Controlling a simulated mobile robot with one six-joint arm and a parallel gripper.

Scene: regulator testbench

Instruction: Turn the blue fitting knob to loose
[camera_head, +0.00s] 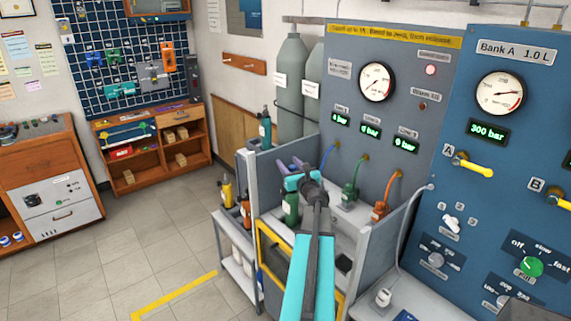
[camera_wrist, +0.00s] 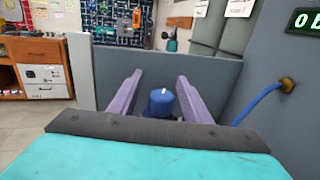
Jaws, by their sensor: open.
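The blue fitting knob (camera_wrist: 161,101) shows in the wrist view as a blue cylinder with a small white mark on top. It sits low between the two purple fingers of my gripper (camera_wrist: 160,88). The fingers are open, with a gap on each side of the knob. A blue hose (camera_wrist: 258,102) runs to the knob's right, from a brass port on the panel. In the head view my gripper (camera_head: 290,166) is over the left end of the bench bay, and the arm hides the knob. The blue hose (camera_head: 327,154) shows there just right of the gripper.
Grey walls (camera_head: 262,170) border the bay. The gauge panel (camera_head: 392,120) rises behind it. Open floor (camera_head: 150,240) lies to the left.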

